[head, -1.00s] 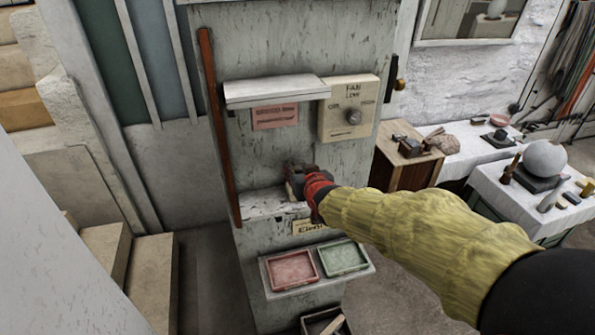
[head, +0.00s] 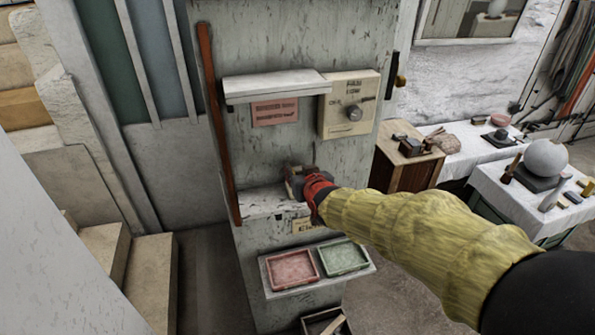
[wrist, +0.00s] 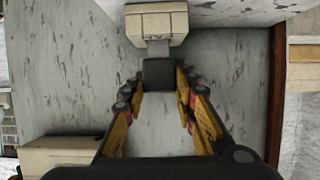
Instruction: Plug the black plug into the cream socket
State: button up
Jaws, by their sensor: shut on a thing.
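In the wrist view, my gripper (wrist: 158,82) is shut on the black plug (wrist: 158,75), with a finger on each side of it. A grey piece (wrist: 158,47) shows between the plug and the cream socket (wrist: 156,22) at the top of the picture. The plug is lined up with the socket, nearly centred on it; I cannot tell whether the grey piece touches or enters it. In the head view, my gripper (head: 297,180) is in front of the grey panel, just above a ledge. There, the gripper hides the plug, and I cannot make out the socket.
The worn grey panel (head: 240,165) carries a shelf (head: 275,88), a cream knob box (head: 334,128) at upper right and a brown strip (head: 217,125) at left. Red (head: 291,270) and green (head: 343,257) trays sit below. Side tables with tools and a plaster sphere (head: 545,158) stand at right.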

jog(key=shift+f+b, duration=0.8)
jog(key=shift+f, duration=0.05)
jog(key=o, duration=1.2)
jog(key=shift+o, duration=0.2)
jog(key=shift+r+p, duration=0.75)
jog(key=shift+r, duration=1.25)
